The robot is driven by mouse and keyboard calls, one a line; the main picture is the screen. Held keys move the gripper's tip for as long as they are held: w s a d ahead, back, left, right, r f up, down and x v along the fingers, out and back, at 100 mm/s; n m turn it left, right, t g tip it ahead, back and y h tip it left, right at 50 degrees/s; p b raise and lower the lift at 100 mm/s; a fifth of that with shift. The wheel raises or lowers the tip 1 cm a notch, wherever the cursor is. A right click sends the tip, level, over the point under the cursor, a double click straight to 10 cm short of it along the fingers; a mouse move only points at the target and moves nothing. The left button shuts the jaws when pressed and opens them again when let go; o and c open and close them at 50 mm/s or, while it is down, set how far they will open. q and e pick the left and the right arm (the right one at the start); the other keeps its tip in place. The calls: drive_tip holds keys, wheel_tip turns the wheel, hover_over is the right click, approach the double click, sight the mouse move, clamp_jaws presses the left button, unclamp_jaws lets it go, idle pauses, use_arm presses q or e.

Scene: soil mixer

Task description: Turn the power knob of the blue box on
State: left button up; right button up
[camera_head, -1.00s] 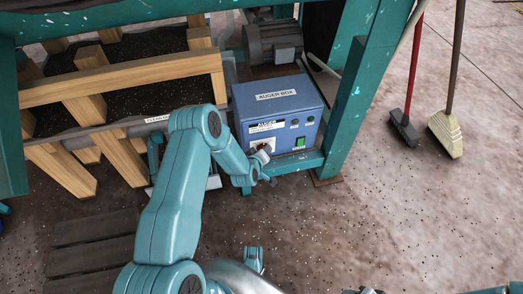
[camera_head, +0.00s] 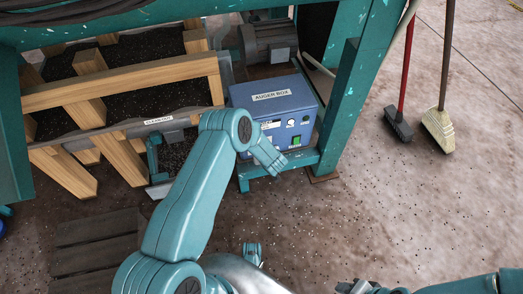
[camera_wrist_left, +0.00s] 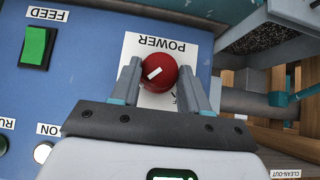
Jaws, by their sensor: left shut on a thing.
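The blue box (camera_head: 282,97), labelled AUGER BOX, stands on a low green ledge under the frame. Its red power knob (camera_wrist_left: 158,72) shows in the left wrist view below an upside-down POWER label (camera_wrist_left: 160,44). A white mark on the knob lies slanted. My left gripper (camera_wrist_left: 158,80) is shut on the knob, one finger on each side. Part of the small lettering by the knob is hidden by a finger. In the head view my left arm hides the knob. My right gripper (camera_head: 358,287) is at the bottom edge, cut off, its opening unclear.
A green FEED switch (camera_wrist_left: 37,47) and a white button (camera_wrist_left: 43,152) sit on the same panel. A grey motor (camera_head: 270,42) is behind the box. A wooden slatted bin (camera_head: 120,85) is to the left. Two brooms (camera_head: 437,125) stand right. Speckled floor is open at right.

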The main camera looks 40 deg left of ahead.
use_arm(q)
drive_tip(key=shift+w+a+r, duration=0.2)
idle(0.3)
drive_tip(key=o, duration=0.8)
drive_tip(key=shift+o, duration=1)
drive_tip(key=shift+f, duration=0.15)
drive_tip(key=shift+s+d, duration=0.1)
drive_tip(key=p+v, duration=0.6)
drive_tip(key=v, duration=1)
drive_tip(key=shift+d, duration=0.2)
drive_tip(key=shift+a, duration=0.1)
